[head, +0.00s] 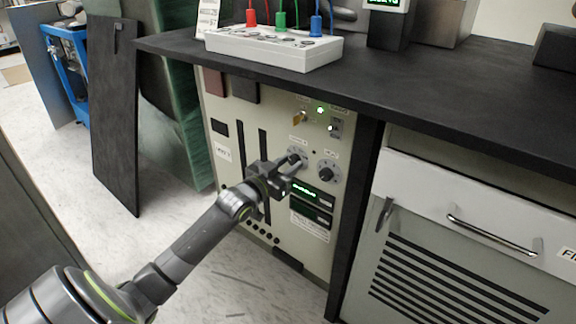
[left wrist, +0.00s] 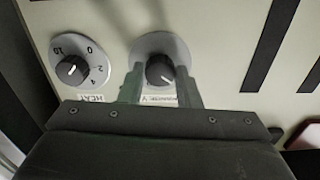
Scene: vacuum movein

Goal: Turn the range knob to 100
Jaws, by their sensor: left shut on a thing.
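The range knob is a dark round knob (left wrist: 159,70) on a pale dial plate (left wrist: 176,44) in the left wrist view. In the head view my left gripper (head: 290,166) reaches the panel and covers much of this knob's dial (head: 299,154). My right gripper is not in view.
A second knob labelled HEAT (left wrist: 72,70) is close beside it; it also shows in the head view (head: 327,173). Small lit displays (head: 304,189) sit just below. The dark bench top (head: 400,90) overhangs the panel. A white cabinet (head: 470,220) stands at the right.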

